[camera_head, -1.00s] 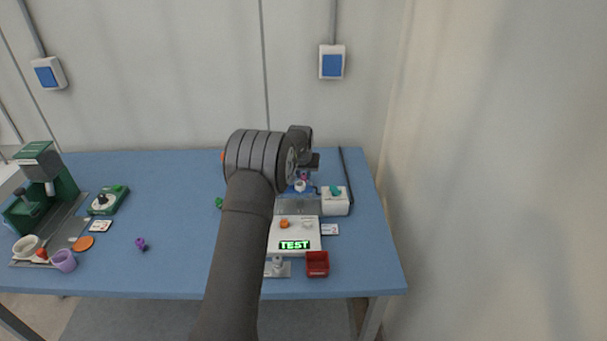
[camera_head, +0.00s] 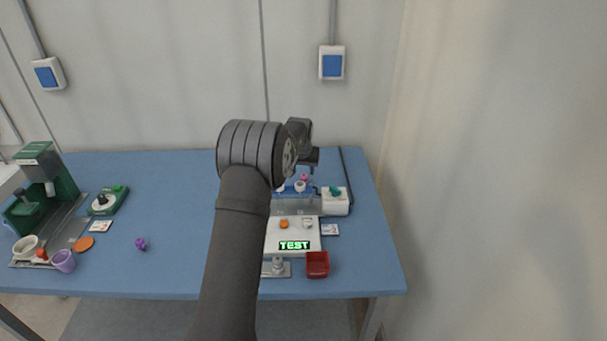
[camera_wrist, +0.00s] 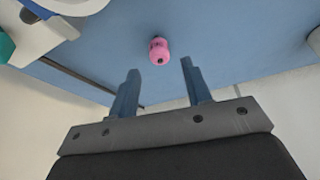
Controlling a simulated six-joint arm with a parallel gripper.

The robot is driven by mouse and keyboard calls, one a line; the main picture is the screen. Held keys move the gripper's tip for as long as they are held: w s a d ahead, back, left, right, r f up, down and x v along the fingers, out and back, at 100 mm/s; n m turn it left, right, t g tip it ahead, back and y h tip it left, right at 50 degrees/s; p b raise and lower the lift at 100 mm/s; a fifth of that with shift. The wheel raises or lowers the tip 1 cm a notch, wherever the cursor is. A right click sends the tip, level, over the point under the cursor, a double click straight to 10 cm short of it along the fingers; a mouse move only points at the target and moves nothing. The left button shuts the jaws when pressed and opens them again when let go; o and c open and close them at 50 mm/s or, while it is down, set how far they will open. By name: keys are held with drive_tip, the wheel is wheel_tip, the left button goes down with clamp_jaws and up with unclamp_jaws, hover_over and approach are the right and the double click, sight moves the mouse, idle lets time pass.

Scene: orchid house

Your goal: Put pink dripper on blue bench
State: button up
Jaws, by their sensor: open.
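The pink dripper (camera_wrist: 159,50) shows against the blue bench in the wrist view, beyond my fingertips and centred between them. It appears to be on the bench, apart from both fingers. In the head view the small pink dripper (camera_head: 304,177) shows just below my gripper, behind the rack at the back right. My gripper (camera_wrist: 160,68) is open with nothing between its fingers. In the head view its fingers (camera_head: 312,169) are small and partly hidden by the wrist. The blue bench (camera_head: 180,200) spans the head view.
A clear rack (camera_head: 293,206) with a white knob (camera_head: 300,187) stands just in front of the dripper. A white box with a teal top (camera_head: 335,205) is to its right, with a dark rod (camera_head: 346,175) behind. A lit TEST scale (camera_head: 293,232) and red tray (camera_head: 317,264) lie nearer.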

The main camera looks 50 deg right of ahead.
sight(304, 176)
drive_tip(key=v, duration=0.8)
drive_tip(key=shift+r, duration=0.25)
drive_tip(key=shift+f, duration=0.1)
drive_tip(key=x, duration=1.2)
drive_tip(key=shift+f, duration=0.25)
wheel_tip(304, 176, up, 2)
drive_tip(key=shift+r, duration=0.6)
